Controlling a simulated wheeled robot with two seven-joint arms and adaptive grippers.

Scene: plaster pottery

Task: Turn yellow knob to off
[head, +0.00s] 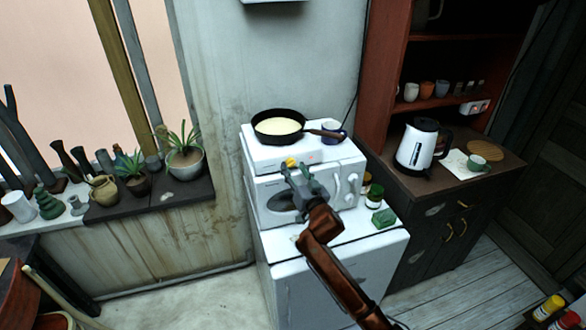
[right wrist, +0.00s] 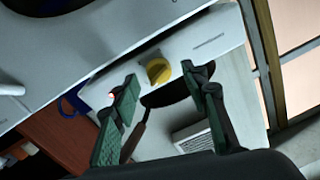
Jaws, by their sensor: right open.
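The yellow knob (head: 291,162) sits on the front face of the white hot plate (head: 262,152), which stands on top of a white microwave (head: 262,186). In the right wrist view the knob (right wrist: 158,71) shows clearly between and just beyond the two fingertips. My right gripper (head: 299,172) is in front of the hot plate, close to the knob. Its green-padded fingers (right wrist: 163,84) are spread apart with nothing between them, and I see no clear contact with the knob. My left gripper is not in view.
Jars and a green box (head: 384,218) stand right of the microwave. A kettle (head: 416,146) is on the dark cabinet; potted plants line the left ledge.

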